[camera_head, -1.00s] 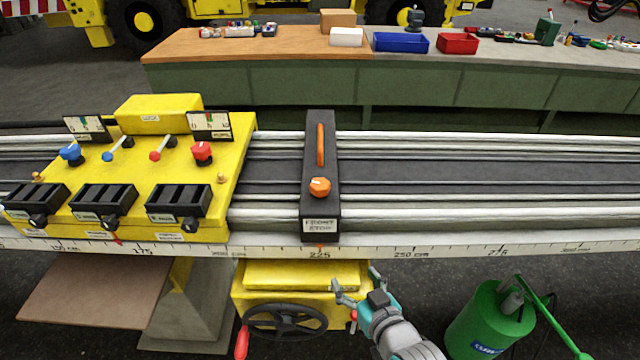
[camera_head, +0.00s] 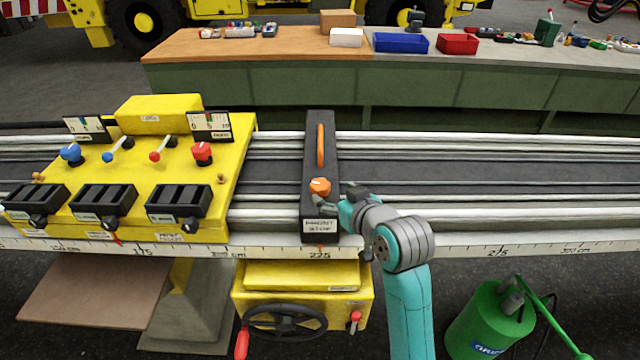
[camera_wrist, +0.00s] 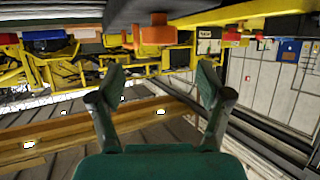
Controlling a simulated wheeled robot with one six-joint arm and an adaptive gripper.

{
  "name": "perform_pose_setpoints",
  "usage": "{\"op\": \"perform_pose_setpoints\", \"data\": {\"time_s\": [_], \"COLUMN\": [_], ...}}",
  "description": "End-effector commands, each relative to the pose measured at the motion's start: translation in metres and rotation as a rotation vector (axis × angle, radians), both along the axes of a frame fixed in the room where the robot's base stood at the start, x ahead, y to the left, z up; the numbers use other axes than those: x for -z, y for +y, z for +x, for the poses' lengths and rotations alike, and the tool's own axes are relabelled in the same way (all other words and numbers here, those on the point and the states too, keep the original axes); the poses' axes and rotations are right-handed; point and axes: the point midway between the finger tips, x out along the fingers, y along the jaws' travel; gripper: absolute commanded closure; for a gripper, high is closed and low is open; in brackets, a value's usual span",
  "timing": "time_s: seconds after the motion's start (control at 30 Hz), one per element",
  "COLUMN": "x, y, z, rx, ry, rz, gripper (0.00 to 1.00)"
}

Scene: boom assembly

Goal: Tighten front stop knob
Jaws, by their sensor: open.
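The front stop (camera_head: 320,212) is a dark block lying across the rails, with an upright orange handle (camera_head: 320,145) and a white label on its near end. Its orange knob (camera_head: 319,187) sits on top, nearer to me than the handle. In the wrist view the knob (camera_wrist: 155,34) shows beyond the fingertips, near the top middle. My gripper (camera_head: 334,197) is just right of the knob, at the right side of the block. In the wrist view my gripper (camera_wrist: 164,82) is open with nothing between its fingers. The knob appears apart from both fingers.
A yellow control panel (camera_head: 130,209) with levers and knobs stands on the rails to the left. A scale rail (camera_head: 450,250) runs along the front. A handwheel (camera_head: 285,321) is below, and a green canister (camera_head: 490,320) stands at lower right. The rails right of my arm are clear.

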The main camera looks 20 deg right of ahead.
Motion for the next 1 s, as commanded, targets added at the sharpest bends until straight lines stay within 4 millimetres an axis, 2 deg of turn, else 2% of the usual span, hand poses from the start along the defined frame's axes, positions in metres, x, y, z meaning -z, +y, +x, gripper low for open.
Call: {"op": "perform_pose_setpoints", "data": {"time_s": [0.3, 0.5, 0.93, 1.0], "x": [0.021, 0.03, 0.034, 0.034], "y": [0.008, 0.011, 0.012, 0.012], "z": [0.052, 0.073, 0.08, 0.08], "rx": [-0.001, -0.001, 0.0, 0.0], "ry": [0.0, -0.001, -0.001, -0.001], "rz": [0.0, 0.001, 0.0, 0.0], "gripper": [0.23, 0.23, 0.23, 0.4]}}
